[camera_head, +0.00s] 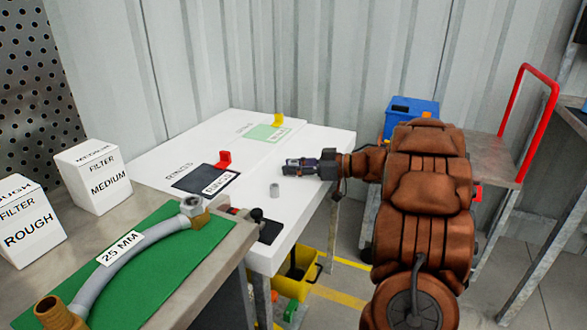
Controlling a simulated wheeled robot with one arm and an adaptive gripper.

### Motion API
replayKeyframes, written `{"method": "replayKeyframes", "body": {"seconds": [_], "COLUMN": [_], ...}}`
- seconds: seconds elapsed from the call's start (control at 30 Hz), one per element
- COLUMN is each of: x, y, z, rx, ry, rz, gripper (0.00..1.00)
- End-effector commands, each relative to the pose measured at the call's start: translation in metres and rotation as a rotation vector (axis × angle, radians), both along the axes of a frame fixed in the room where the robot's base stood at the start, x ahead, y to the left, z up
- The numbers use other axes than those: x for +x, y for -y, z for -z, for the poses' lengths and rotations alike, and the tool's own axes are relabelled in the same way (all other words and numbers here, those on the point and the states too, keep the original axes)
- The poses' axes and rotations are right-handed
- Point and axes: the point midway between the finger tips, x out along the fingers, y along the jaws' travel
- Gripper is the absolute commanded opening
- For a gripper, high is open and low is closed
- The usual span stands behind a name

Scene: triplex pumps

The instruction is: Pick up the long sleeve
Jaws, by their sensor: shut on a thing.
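My gripper (290,167) is at the end of my brown arm, over the white table and pointing left. It is shut on a small grey piece, which I take to be the long sleeve; the fingers hide most of it. A separate small grey cylinder (275,190) stands upright on the white table, just in front of and below my gripper, apart from it. I cannot tell its exact kind from here.
A grey hose (140,252) and white filter boxes (92,177) are at left. A red-railed cart (497,155) stands right.

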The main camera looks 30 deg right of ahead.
Motion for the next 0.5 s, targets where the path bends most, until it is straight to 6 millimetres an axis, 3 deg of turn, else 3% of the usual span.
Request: {"method": "replayKeyframes", "body": {"seconds": [0.1, 0.5], "x": [0.0, 0.0], "y": [0.0, 0.0003], "z": [0.0001, -0.0054], "rx": [0.0, 0.0], "ry": [0.0, 0.0], "rz": [0.0, 0.001], "gripper": [0.0, 0.0]}}
